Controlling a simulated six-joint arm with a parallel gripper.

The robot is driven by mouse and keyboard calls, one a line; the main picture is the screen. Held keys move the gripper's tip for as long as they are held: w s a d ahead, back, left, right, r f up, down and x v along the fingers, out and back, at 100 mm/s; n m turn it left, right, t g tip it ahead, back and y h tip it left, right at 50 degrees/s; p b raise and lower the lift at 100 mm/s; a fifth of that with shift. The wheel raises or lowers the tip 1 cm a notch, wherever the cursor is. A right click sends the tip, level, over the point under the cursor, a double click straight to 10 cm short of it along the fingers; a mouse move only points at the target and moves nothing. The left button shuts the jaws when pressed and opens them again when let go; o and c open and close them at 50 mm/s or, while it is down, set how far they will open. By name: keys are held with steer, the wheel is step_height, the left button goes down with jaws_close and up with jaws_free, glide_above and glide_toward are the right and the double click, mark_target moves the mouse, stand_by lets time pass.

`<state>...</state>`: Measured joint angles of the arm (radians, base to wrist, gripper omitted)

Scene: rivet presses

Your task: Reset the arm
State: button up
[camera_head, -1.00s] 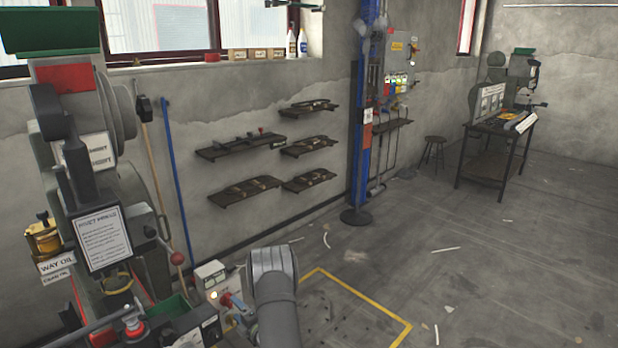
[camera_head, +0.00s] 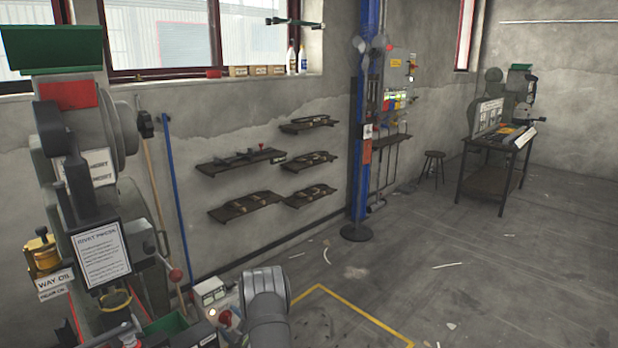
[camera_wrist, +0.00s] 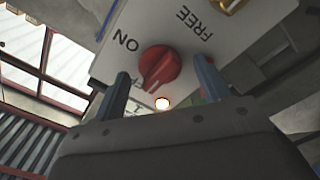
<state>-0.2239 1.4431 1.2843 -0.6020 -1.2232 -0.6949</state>
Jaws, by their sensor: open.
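My gripper (camera_wrist: 163,84) is open, its two dark fingers on either side of a red rotary knob (camera_wrist: 158,66) in the wrist view. The knob sits on a white panel (camera_wrist: 128,42) lettered ON and FREE; other lettering is partly covered. I cannot tell whether the fingers touch the knob. A small lamp (camera_wrist: 162,103) glows below it. In the head view, my arm stands close beside the control boxes at the bottom, and its gripper is hidden there.
A large rivet press (camera_head: 88,170) with a sign stands at left, a way oil can (camera_head: 42,255) beside it. Wall shelves (camera_head: 243,158), a blue post (camera_head: 366,130) and a bench (camera_head: 490,175) lie beyond. The floor at right is largely clear.

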steer(key=m, duration=0.4)
steer(key=shift+m, duration=0.4)
steer(key=m, duration=0.4)
steer(key=shift+m, duration=0.4)
